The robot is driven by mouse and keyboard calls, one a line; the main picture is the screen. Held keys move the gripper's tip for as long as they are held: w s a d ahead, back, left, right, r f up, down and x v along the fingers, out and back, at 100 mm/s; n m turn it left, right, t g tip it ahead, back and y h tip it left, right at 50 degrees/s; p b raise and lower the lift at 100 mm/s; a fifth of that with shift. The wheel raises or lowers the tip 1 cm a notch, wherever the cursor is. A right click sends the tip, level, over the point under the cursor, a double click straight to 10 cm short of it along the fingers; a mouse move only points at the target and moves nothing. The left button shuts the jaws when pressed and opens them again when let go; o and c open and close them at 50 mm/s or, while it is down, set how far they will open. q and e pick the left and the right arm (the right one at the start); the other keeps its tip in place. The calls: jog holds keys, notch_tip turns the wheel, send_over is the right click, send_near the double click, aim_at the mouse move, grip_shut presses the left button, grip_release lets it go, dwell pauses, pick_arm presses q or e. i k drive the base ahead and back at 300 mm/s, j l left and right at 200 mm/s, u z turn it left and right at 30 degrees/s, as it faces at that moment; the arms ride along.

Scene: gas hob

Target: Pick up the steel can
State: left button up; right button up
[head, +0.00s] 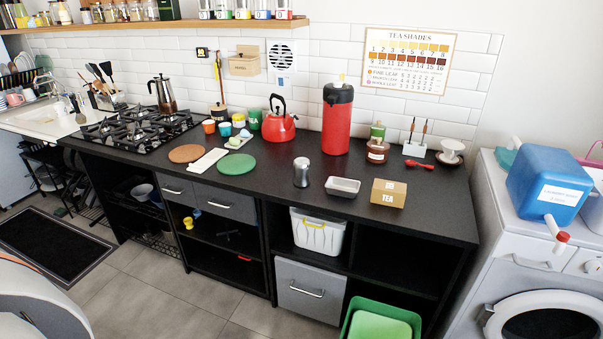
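A small steel can (301,172) stands upright near the front edge of the black counter (265,183), around its middle. It looks silvery at the top and darker below. A shallow silvery tin (343,187) lies just to its right, apart from it. Neither of my grippers shows in the head view.
A tan TEA box (389,193) stands right of the tin. Behind are a red kettle (279,127), a tall red flask (337,122), and a green round mat (235,164) on the left. The gas hob (135,125) is far left. Counter in front of the can is clear.

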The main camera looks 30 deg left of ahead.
aim_at(302, 166)
jog(key=k+j+z, duration=0.15)
jog(key=j, duration=0.15)
jog(key=j+z, duration=0.1)
jog(key=j, duration=0.2)
jog(key=k+j+z, duration=0.15)
jog(key=j+z, duration=0.15)
jog(key=j, duration=0.2)
jog(key=k+j+z, duration=0.1)
jog(key=j, duration=0.25)
jog(key=k+j+z, duration=0.15)
jog(key=j, duration=0.2)
jog(key=i+j+z, duration=0.1)
jog(key=j+z, duration=0.3)
jog(key=j, duration=0.55)
